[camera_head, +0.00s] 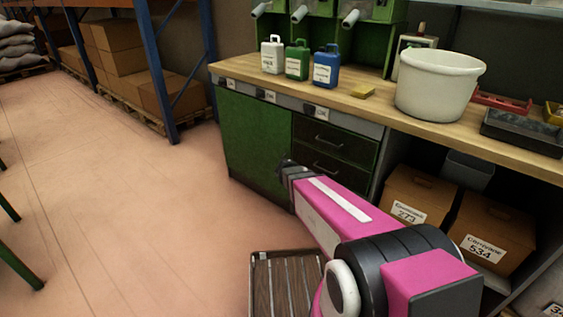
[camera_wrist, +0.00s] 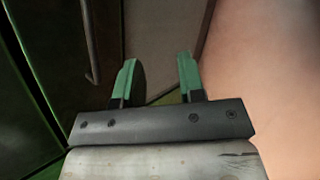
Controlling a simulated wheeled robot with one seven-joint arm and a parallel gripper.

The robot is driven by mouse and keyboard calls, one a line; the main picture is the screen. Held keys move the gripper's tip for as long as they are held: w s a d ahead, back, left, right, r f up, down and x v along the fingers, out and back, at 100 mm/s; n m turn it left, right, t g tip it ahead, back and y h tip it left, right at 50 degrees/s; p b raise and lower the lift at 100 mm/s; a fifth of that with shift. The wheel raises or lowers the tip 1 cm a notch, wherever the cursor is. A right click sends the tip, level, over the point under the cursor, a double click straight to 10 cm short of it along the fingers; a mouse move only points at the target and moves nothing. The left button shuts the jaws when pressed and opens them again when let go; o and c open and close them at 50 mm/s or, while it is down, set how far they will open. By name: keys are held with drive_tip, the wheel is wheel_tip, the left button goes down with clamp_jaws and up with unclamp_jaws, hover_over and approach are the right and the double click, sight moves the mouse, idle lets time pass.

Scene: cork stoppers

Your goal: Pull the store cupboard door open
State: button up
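The store cupboard door (camera_head: 252,138) is a plain green panel at the left end of the workbench and looks shut in the head view. No handle on it can be made out there. A thin dark bar handle (camera_wrist: 91,45) stands on a dark green panel to the left of the fingers, outside the gap. I cannot tell whether a finger touches anything.
Dark drawers (camera_head: 335,140) with handles are right of the door. Cartons (camera_head: 492,232) sit on the lower shelf. A white tub (camera_head: 439,83) and jugs (camera_head: 327,66) stand on the worktop. A slatted crate (camera_head: 285,285) is on the floor.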

drive_tip(key=w+a+f+n+t+h, duration=0.1)
drive_tip(key=w+a+f+n+t, duration=0.2)
drive_tip(key=w+a+n+t, duration=0.45)
drive_tip(key=w+a+f+n+t, duration=0.3)
drive_tip(key=w+a+n+t, duration=0.1)
drive_tip(key=w+a+n, duration=0.6)
drive_tip(key=shift+n, duration=0.35)
drive_tip(key=x, duration=0.7)
drive_tip(key=d+x, duration=0.1)
drive_tip(key=x, duration=0.3)
drive_tip(key=shift+s+d+r, duration=0.15)
drive_tip(key=shift+s+r, duration=0.05)
drive_tip(key=shift+r, duration=0.1)
clamp_jaws()
